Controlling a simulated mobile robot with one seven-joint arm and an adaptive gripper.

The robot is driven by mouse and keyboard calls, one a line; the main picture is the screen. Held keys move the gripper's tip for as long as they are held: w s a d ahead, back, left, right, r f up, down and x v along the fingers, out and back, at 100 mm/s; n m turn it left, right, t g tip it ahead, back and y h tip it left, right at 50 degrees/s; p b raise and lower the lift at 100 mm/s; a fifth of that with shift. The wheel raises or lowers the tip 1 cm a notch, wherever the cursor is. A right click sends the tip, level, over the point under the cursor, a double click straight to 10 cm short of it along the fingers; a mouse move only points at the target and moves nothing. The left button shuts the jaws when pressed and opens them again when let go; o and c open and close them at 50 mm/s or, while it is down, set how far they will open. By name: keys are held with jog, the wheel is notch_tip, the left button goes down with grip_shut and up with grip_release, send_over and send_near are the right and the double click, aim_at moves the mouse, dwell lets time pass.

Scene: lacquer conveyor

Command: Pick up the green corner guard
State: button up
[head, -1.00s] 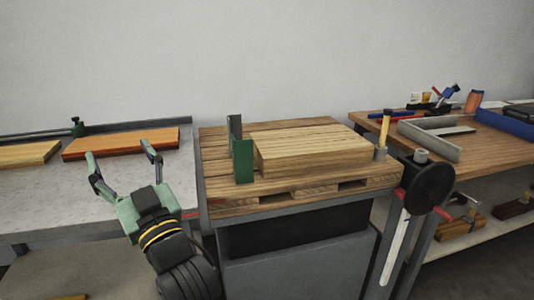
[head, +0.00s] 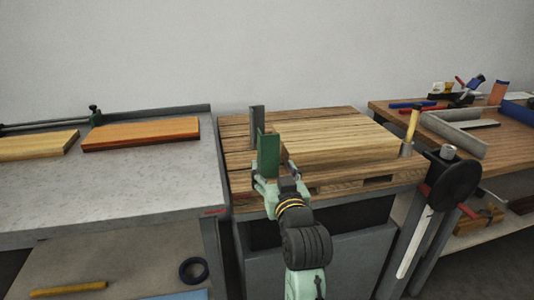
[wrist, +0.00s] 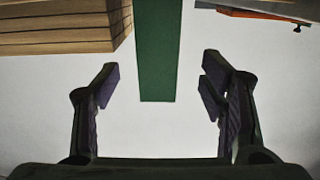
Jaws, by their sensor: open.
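The green corner guard (head: 268,146) stands upright at the left front end of the stack of boards (head: 335,138). In the head view my gripper (head: 272,172) is at the guard's lower part and hides its foot. In the wrist view the guard (wrist: 160,45) comes down from the top edge as a plain green strip, between my two open fingers in the picture. White gaps show on both sides of it, and neither finger appears to touch it. My gripper is open and empty. How deep the guard lies between the fingers I cannot tell.
A grey upright piece (head: 256,120) stands just behind the guard. The boards lie close to its right on a wooden pallet (head: 235,150). A grey bench (head: 150,180) with an orange board (head: 140,133) is at left. A yellow-handled tool (head: 413,124) stands at right.

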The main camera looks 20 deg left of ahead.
aim_at(270, 160)
jog(key=shift+p+x, duration=0.8)
jog(key=shift+x, duration=2.3)
jog(key=shift+d+f, duration=0.1)
jog(key=shift+f, duration=0.05)
jog(key=shift+c, duration=0.4)
jog(key=c, duration=1.2)
